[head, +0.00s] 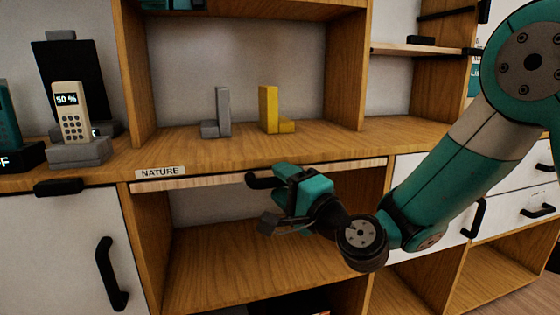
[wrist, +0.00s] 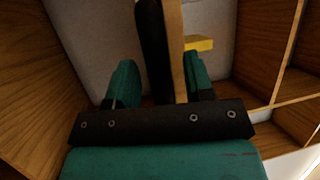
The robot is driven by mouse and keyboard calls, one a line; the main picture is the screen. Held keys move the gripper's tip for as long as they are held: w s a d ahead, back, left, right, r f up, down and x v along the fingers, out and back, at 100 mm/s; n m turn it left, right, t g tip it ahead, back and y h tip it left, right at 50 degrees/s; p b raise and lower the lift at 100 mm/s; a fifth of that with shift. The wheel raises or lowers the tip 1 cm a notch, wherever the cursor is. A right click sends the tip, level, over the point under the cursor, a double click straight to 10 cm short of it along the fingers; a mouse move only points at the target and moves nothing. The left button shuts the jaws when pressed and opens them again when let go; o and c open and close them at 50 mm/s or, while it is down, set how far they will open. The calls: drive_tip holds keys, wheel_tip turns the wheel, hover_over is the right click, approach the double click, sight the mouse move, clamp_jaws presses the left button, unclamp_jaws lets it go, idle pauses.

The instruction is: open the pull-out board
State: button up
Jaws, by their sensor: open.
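The pull-out board (head: 205,181) shows as a pale wooden front edge under the counter, below the NATURE label (head: 160,171). It looks pushed in, flush with the cabinet front. Its black handle (head: 260,181) shows just left of my gripper (head: 276,197); the rest of the handle is hidden behind the gripper. In the wrist view, my two teal fingers (wrist: 161,78) stand apart. The dark handle bar (wrist: 154,45) and the board's wooden edge (wrist: 176,45) appear between them. I cannot tell whether a finger touches the handle.
A grey bookend (head: 221,112) and a yellow bookend (head: 270,108) stand on the counter above. A cordless phone (head: 71,112) sits in its base at left. An open shelf (head: 225,260) lies below the board. White doors and drawers flank it.

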drive_tip(key=shift+w+a, duration=0.4)
clamp_jaws()
drive_tip(key=shift+s+p, duration=0.1)
drive_tip(key=shift+p, duration=0.2)
